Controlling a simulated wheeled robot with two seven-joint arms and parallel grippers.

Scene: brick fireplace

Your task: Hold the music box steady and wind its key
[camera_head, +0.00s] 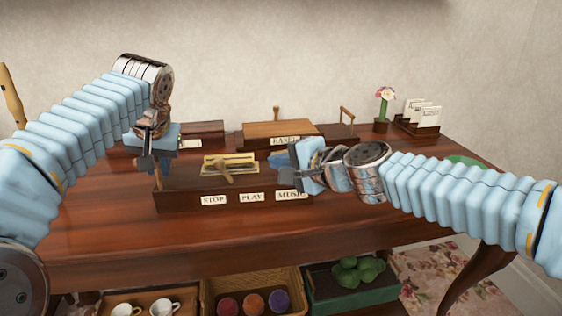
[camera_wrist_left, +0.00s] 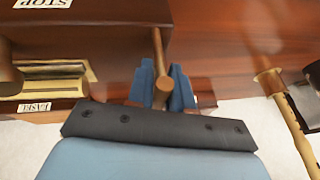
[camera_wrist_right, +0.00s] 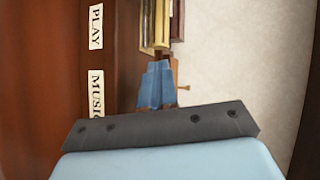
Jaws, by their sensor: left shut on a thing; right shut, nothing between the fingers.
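The music box (camera_head: 180,200) is a long dark wooden box on the table, with STOP, PLAY and MUSIC labels along its front. Brass strips and a wooden lever (camera_head: 221,172) show on its top. My left gripper (camera_head: 160,165) is at the box's left end, shut on a wooden peg (camera_wrist_left: 162,85) that shows between its blue fingers in the left wrist view. I cannot tell whether this peg is the key. My right gripper (camera_head: 280,161) is shut and empty at the box's right end. Its blue fingers (camera_wrist_right: 157,85) hide part of that end.
Behind stand a box with a tan lid (camera_head: 277,129), a flower in a pot (camera_head: 383,105) and a card rack (camera_head: 418,125). Below the tabletop (camera_head: 200,240) are a tray with cups (camera_head: 160,308) and baskets. The tabletop's front is clear.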

